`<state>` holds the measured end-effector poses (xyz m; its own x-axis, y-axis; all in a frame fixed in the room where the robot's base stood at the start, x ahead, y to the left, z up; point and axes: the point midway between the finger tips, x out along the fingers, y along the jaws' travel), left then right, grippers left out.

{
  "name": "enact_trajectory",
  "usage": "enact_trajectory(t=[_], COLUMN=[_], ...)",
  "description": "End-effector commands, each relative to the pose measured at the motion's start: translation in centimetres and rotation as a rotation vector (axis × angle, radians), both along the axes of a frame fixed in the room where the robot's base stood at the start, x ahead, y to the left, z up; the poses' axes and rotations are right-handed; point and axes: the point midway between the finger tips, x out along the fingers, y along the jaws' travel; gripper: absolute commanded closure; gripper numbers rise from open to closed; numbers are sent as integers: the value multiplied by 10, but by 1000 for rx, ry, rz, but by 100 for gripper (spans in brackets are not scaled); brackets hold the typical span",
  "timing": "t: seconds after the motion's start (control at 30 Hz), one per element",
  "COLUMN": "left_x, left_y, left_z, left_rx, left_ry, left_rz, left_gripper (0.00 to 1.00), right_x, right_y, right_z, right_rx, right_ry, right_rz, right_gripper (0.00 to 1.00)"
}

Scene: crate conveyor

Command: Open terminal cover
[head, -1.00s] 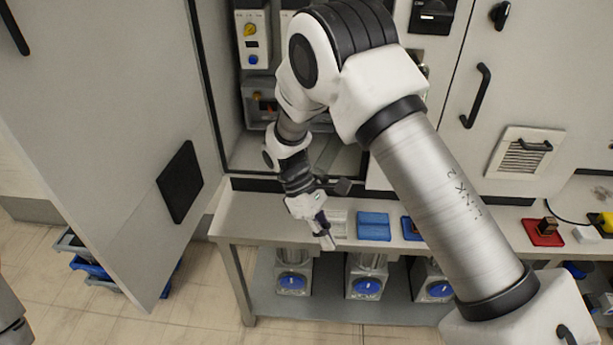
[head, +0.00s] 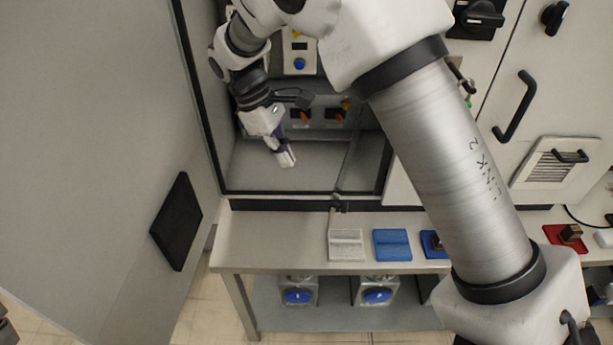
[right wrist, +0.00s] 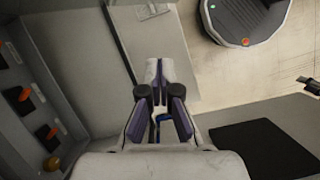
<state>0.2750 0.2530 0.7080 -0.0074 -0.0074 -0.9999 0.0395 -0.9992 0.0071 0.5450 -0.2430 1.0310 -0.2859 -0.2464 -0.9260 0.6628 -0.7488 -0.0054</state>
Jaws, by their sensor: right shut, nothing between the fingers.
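The cabinet (head: 228,185) stands open, and my right gripper (head: 287,158) is inside its lower part, shut and empty, pointing down to the right above the cabinet floor. Behind it is a grey terminal block (head: 322,117) with orange-red levers. The levers (right wrist: 18,94) also show at the left edge of the right wrist view, to the left of my right gripper (right wrist: 158,75) and apart from it. I cannot make out a separate terminal cover; my arm hides part of the cabinet interior. My left gripper is out of view.
The cabinet door (head: 90,150) stands swung open at left, with a black pad (head: 177,222) on it. A bench (head: 290,245) below holds a white block (head: 346,245), a blue block (head: 392,244) and a red block (head: 566,236). A closed door with a handle (head: 514,105) stands at right.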

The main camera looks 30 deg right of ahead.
Motion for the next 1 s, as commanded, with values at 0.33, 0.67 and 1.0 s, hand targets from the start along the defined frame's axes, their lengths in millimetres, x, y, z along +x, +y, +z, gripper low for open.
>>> enact_trajectory(t=[0.33,0.67,1.0], left_x=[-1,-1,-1], left_y=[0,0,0], left_z=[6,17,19], left_rx=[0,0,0], left_ry=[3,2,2], left_rz=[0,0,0], left_gripper=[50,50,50], right_x=[-16,-44,-59], right_y=[-13,-38,-51], right_z=[-46,-89,-92], right_rx=[1,3,1], right_ry=[6,4,1], right_rz=[-1,-3,0], right_gripper=[100,100,100])
